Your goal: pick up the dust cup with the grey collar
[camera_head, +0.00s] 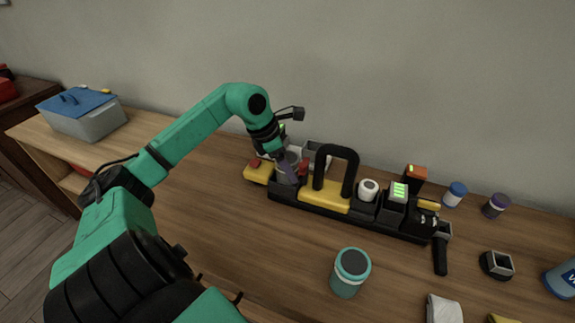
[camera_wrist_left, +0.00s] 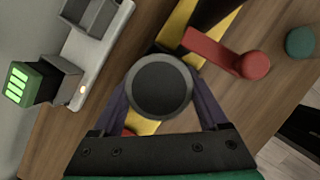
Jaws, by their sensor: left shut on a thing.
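The dust cup with the grey collar (camera_wrist_left: 160,88) shows in the left wrist view as a round dark top inside a grey ring. It sits between the two purple fingers of my left gripper (camera_wrist_left: 161,104), which are shut on it. In the head view the gripper (camera_head: 289,169) partly hides the cup (camera_head: 281,178), at the left part of the black and yellow holder (camera_head: 325,201). I cannot tell whether the cup is clear of the holder. My right gripper is out of view.
A red lever (camera_wrist_left: 222,52) is close to the cup. A black arched handle (camera_head: 336,158) rises from the holder to the right. A teal jar (camera_head: 350,272) stands in front. A grey bin with a blue lid (camera_head: 83,113) stands far left.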

